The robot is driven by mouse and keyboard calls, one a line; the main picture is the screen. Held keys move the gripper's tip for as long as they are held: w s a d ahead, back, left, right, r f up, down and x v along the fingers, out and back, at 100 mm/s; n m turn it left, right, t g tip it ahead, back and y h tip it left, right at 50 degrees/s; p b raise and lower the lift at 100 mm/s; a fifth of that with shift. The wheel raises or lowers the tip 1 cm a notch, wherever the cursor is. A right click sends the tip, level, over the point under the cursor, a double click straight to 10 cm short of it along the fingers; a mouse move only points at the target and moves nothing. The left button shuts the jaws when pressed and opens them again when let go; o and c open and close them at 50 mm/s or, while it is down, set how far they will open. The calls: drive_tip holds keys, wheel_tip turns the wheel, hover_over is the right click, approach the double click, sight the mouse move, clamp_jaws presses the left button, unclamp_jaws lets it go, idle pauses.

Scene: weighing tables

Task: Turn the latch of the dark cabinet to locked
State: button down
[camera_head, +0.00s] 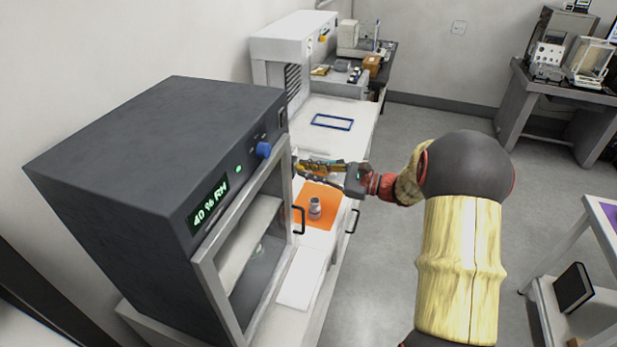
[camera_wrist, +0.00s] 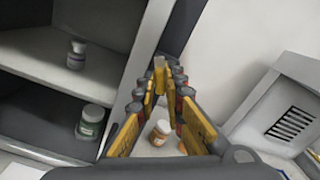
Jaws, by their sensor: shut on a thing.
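The dark cabinet (camera_head: 150,140) stands at the left in the head view, with a lit humidity display and a blue knob on its front. Its light-framed front door (camera_head: 225,243) looks flush with the body and has a black handle (camera_head: 300,219). My gripper (camera_head: 299,167) reaches in from the right to the far edge of the door frame. In the wrist view its fingers (camera_wrist: 163,76) are drawn together at the tips around a small pale piece (camera_wrist: 158,62) beside the frame, apparently the latch. The fingers hide most of it, so its turn position cannot be told.
A bottle (camera_head: 315,208) stands on an orange mat (camera_head: 325,194) under my gripper. A blue frame (camera_head: 332,122) lies on the white bench behind. Inside the cabinet are a small bottle (camera_wrist: 76,55) and a jar (camera_wrist: 91,121).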

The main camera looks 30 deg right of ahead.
drive_tip(key=shift+s+a+f+n+b, duration=0.1)
drive_tip(key=shift+f+n+b, duration=0.1)
drive_tip(key=shift+n+b, duration=3.4)
drive_tip(key=shift+f+n+b, duration=0.15)
drive_tip(key=shift+n+b, duration=2.55)
drive_tip(key=shift+b, duration=1.75)
drive_tip(key=c, duration=1.9)
unclamp_jaws()
drive_tip(key=shift+r, duration=0.1)
drive_tip(key=v, duration=1.2)
